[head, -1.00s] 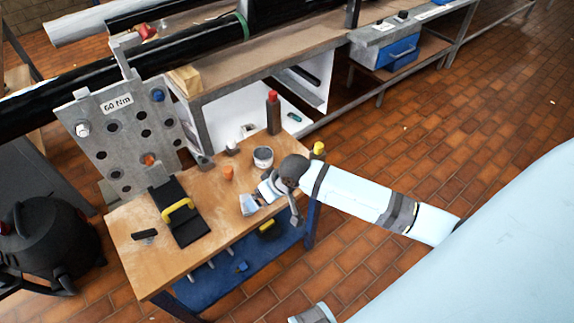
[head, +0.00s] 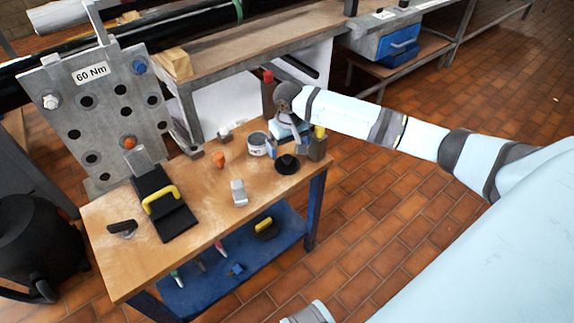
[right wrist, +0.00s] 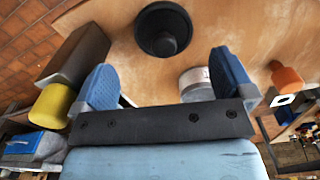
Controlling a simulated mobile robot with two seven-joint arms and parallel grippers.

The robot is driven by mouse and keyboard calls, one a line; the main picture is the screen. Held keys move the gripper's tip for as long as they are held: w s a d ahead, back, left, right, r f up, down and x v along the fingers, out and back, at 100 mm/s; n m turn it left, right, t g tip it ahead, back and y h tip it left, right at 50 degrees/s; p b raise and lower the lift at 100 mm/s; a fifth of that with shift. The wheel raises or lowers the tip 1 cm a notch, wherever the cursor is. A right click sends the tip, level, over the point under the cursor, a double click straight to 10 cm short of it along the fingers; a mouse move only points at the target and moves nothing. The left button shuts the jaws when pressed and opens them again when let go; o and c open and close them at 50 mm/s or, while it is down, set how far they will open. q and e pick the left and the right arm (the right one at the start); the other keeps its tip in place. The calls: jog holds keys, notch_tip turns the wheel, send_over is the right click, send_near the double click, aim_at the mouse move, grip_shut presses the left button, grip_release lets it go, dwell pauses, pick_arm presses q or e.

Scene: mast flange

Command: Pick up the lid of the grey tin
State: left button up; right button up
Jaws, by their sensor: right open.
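The grey tin (head: 258,144) stands upright near the back of the wooden workbench, with a pale label on its side. It also shows in the right wrist view (right wrist: 196,84), partly hidden by a finger. A black round piece with a knob (head: 287,164) lies on the bench in front of the tin, also in the right wrist view (right wrist: 163,30). I cannot tell whether it is the tin's lid. My right gripper (head: 287,147) is open and empty, its blue fingers (right wrist: 165,75) apart beside the tin. My left gripper is not in view.
A dark block with a yellow-topped piece (head: 318,146) stands right of the gripper. A dark red-capped bottle (head: 268,92) is behind.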

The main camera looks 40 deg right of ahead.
aim_at(287, 157)
jog(key=shift+w+a+f+b, duration=0.1)
jog(key=shift+f+b, duration=0.45)
jog(key=shift+f, duration=1.05)
jog(key=shift+a+f+b, duration=0.1)
jog(key=shift+f+b, duration=0.4)
jog(key=shift+f, duration=1.05)
jog(key=shift+c, duration=0.5)
jog(key=c, duration=0.7)
